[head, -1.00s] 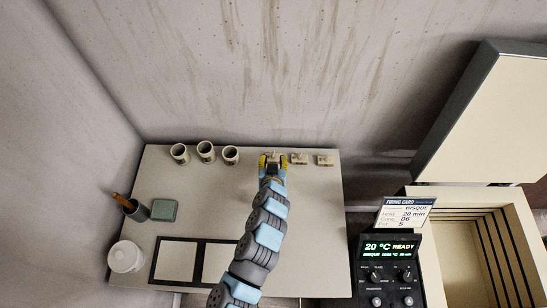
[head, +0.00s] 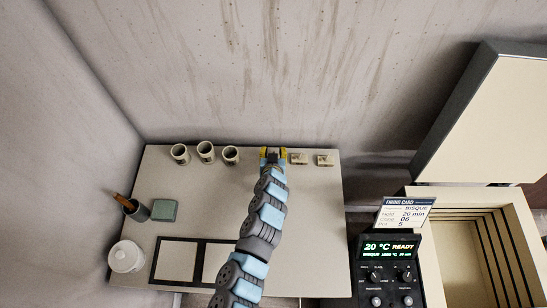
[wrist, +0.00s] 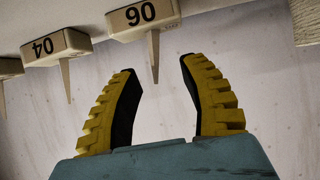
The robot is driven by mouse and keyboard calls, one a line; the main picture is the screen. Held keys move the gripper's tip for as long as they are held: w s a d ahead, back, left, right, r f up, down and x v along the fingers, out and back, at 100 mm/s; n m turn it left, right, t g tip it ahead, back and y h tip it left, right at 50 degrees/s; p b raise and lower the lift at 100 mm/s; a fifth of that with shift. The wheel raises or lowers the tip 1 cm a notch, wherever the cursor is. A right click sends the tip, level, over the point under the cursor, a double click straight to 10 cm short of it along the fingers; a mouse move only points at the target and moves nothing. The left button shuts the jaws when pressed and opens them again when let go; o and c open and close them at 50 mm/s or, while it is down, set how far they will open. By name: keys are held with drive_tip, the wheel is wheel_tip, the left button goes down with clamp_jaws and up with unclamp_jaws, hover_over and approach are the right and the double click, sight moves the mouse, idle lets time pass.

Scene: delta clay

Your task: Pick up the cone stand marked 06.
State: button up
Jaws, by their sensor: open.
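The cone stand marked 06 (wrist: 143,18) is a cream block with a dark number, upside down at the top of the wrist view. Its thin pointed cone (wrist: 154,58) reaches between my fingertips, with a gap on both sides. My gripper (wrist: 159,66) has yellow ribbed fingers with dark inner pads, open and holding nothing. In the head view my gripper (head: 272,153) is at the back edge of the table and hides this stand. The stand marked 04 (wrist: 56,47) is beside it in the wrist view.
Two other cone stands, one nearer (head: 299,158) and one farther right (head: 325,160), stand right of my gripper. Several cups (head: 231,155) stand to its left. A kiln (head: 425,240) with a control panel is right of the table (head: 310,230). The table's right front is clear.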

drive_tip(key=shift+w+f, duration=0.15)
drive_tip(key=shift+w, duration=0.1)
clamp_jaws()
idle(0.4)
